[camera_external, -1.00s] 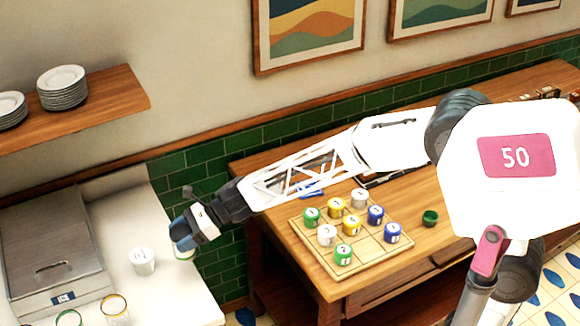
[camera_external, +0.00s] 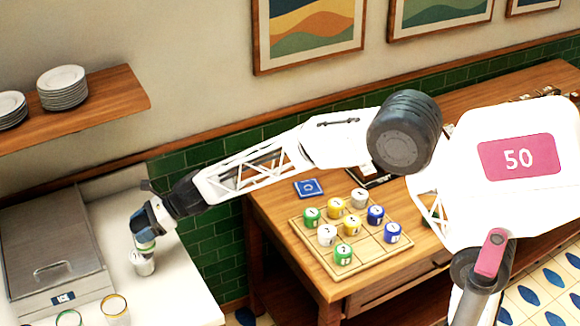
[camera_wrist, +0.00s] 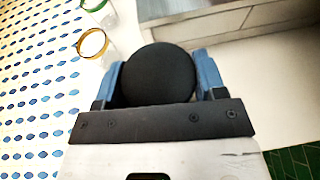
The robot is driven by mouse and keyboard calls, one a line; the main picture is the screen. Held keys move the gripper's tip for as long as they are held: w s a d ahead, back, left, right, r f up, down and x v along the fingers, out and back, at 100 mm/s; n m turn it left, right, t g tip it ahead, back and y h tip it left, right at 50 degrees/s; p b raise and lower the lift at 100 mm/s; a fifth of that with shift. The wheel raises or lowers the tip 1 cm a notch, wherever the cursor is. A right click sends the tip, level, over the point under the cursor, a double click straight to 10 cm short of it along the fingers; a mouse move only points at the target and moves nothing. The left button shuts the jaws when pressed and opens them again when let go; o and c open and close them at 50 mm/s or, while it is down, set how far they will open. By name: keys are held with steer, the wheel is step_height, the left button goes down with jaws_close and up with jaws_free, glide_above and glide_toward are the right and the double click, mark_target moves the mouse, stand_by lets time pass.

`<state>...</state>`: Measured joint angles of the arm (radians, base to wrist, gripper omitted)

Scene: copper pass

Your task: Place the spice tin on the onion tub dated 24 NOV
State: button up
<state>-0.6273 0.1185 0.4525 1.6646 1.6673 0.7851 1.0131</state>
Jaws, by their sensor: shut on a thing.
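My gripper (camera_external: 147,236) is at the left, over the white counter. It is shut on the spice tin (camera_external: 146,246), which shows a green and pale band below the fingers. In the wrist view the tin's round black top (camera_wrist: 159,74) sits between the blue fingers. A whitish tub (camera_external: 142,264) with a small label stands right below the tin; I cannot tell whether they touch. Two more tubs stand nearer the front, one with a yellow rim (camera_external: 115,309) and one with a green rim (camera_external: 68,319). No tub date is readable.
A steel ice bin (camera_external: 50,240) stands left of the tubs. The counter (camera_external: 190,297) is bare on the right. A wooden table at the centre holds a gridded tray (camera_external: 318,259) with several coloured tins. A shelf (camera_external: 110,95) with plates hangs above left.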

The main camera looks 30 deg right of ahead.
steer(key=shift+w+a+f, duration=0.15)
steer(key=shift+w+a, duration=0.75)
steer(key=shift+w, duration=0.05)
steer(key=shift+f, duration=1.75)
steer(key=shift+f, duration=0.15)
steer(key=o, duration=1)
steer(key=shift+r, duration=0.2)
